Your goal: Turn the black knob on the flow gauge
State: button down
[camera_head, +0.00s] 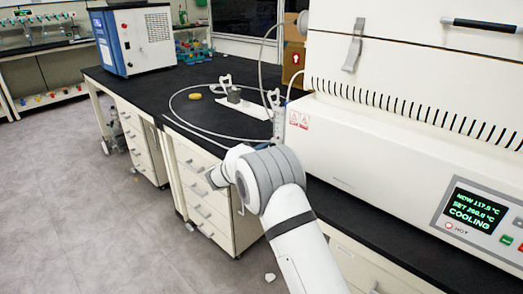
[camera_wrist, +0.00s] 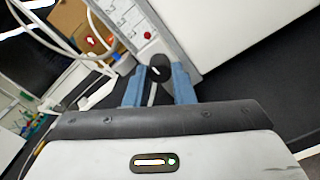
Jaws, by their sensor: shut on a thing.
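The flow gauge (camera_head: 278,124) is a small pale upright unit on the black bench, left of the large white oven. In the wrist view, the gauge (camera_wrist: 148,22) shows as a grey panel with scale marks and a red dot. The black knob (camera_wrist: 159,66) is at its lower end. My gripper (camera_wrist: 158,84) has its two blue fingers on either side of the knob and is shut on it. In the head view, my white arm hides the knob and the fingers.
The white oven (camera_head: 400,150), its display reading "COOLING", stands close on the right. A pale hose (camera_head: 200,129) loops over the bench, near a yellow disc (camera_head: 195,96) and a clamp stand (camera_head: 228,90). A blue-and-white machine (camera_head: 133,40) stands farther back. Floor is clear at left.

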jog(key=shift+d+r, duration=0.15)
jog(key=shift+d, duration=0.05)
jog(key=c, duration=1.5)
grip_release()
jog(key=shift+w, duration=0.1)
jog(key=shift+o, duration=1.3)
jog(key=shift+a, duration=0.1)
jog(key=v, duration=0.7)
jog(key=shift+s+a, duration=0.2)
jog(key=shift+s, duration=0.15)
